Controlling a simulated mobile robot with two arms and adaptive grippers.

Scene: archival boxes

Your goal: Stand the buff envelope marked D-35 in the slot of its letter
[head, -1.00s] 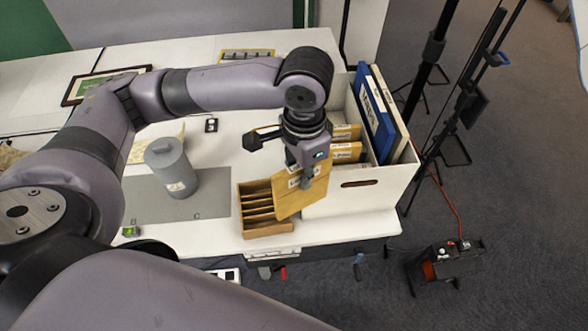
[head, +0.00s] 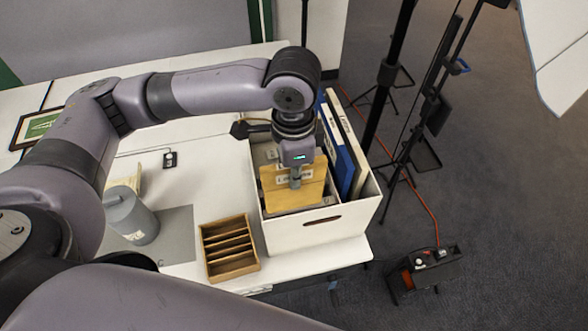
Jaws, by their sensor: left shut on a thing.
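The buff envelope (head: 275,195) hangs upright in my left gripper (head: 295,182), which is shut on it near its upper middle. It has a pale label, partly covered by the gripper and too small to read. The envelope is at the opening of a white archival box (head: 280,237), behind the front wall. I cannot tell how deep it sits or whether it touches anything. The lower jaws partly cover it, and the other envelopes in the box are mostly hidden behind it and the arm. My right gripper is not in view.
A blue binder (head: 336,150) and a cream binder (head: 347,140) stand at the box's right side. A wooden slotted rack (head: 229,268) with empty slots stands left of the box. A grey canister (head: 130,217) stands further left. Stands and a red cable are on the floor at right.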

